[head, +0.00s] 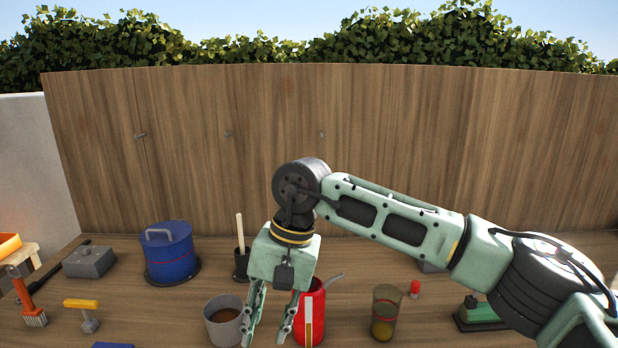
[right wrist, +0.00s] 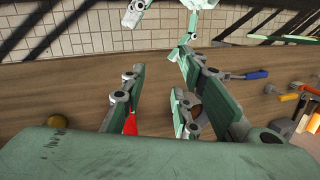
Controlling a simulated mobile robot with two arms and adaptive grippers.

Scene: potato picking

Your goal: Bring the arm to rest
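My right arm reaches in from the right in the head view and bends down at the wrist. My right gripper (head: 266,335) hangs from it, pointing down, with its fingers spread apart. I see nothing held between the fingers. In the head view it is between a grey pot (head: 223,322) with brown contents and a red can (head: 311,312) with a grey spout, partly covering the can. Whether it touches either is unclear. The gripper's fingers (right wrist: 160,100) also fill the middle of the right wrist view. My left gripper does not show in the head view.
A glass jar (head: 385,316) and small red item (head: 414,289) stand right. A wooden fence (head: 200,150) closes the back.

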